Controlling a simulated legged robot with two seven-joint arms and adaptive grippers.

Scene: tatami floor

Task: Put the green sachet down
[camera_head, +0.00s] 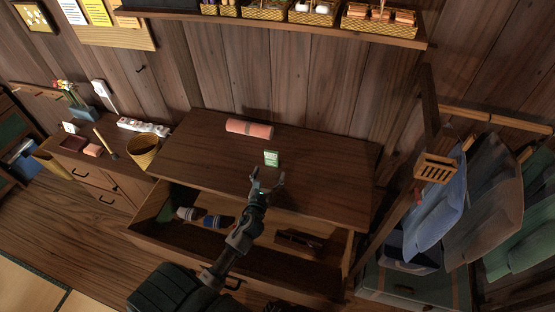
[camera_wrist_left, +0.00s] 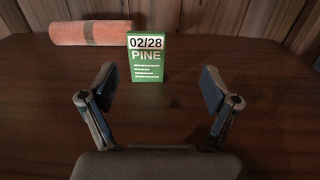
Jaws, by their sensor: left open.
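The green sachet (camera_head: 271,158) stands upright on the dark wooden table top (camera_head: 210,150), near its middle. In the left wrist view the sachet (camera_wrist_left: 147,58) shows a white "02/28" label and the word "PINE", facing my gripper. My left gripper (camera_head: 267,178) is open, on the near side of the sachet and apart from it. In the left wrist view the two fingers of the left gripper (camera_wrist_left: 160,88) are spread wide with nothing between them. My right gripper is not in view.
A pink roll (camera_head: 249,128) lies behind the sachet towards the back left. Below the top is an open drawer (camera_head: 250,262) with rolled items. A woven basket (camera_head: 144,150) stands on the left cabinet. Clothes (camera_head: 440,200) hang at right. The table's right part is clear.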

